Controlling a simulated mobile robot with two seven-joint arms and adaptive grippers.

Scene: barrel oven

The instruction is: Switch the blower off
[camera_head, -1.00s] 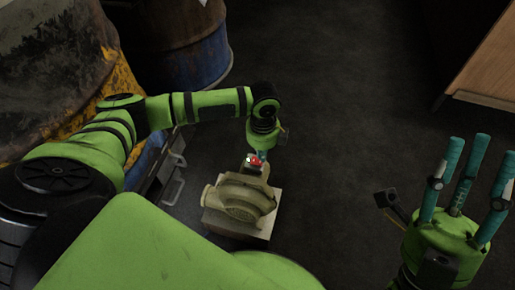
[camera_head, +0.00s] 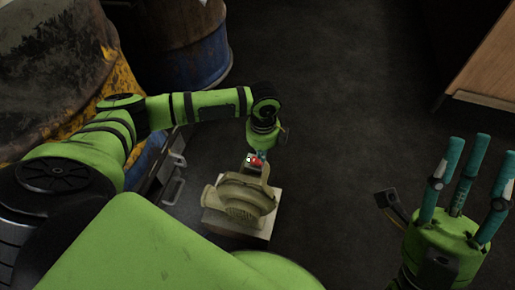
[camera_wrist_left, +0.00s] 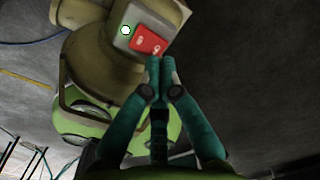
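The beige blower (camera_head: 240,202) sits on a pale block on the floor. Its grey switch box (camera_wrist_left: 148,18) carries a red rocker with white marks (camera_wrist_left: 148,40) and a round white light with a green rim (camera_wrist_left: 125,30). The red rocker also shows in the head view (camera_head: 257,162). My left gripper (camera_wrist_left: 160,62) has its teal fingers drawn together with nothing between them. The tips are at the lower edge of the red rocker; I cannot tell whether they touch. My right gripper (camera_head: 465,165) is open and empty, fingers spread upward, well right of the blower.
A rusty yellow barrel (camera_head: 60,70) and a blue-brown barrel (camera_head: 190,40) stand at the left and back. Metal handles (camera_head: 175,185) stick out left of the blower. A wooden cabinet (camera_head: 490,65) is at the upper right. The dark middle floor is clear.

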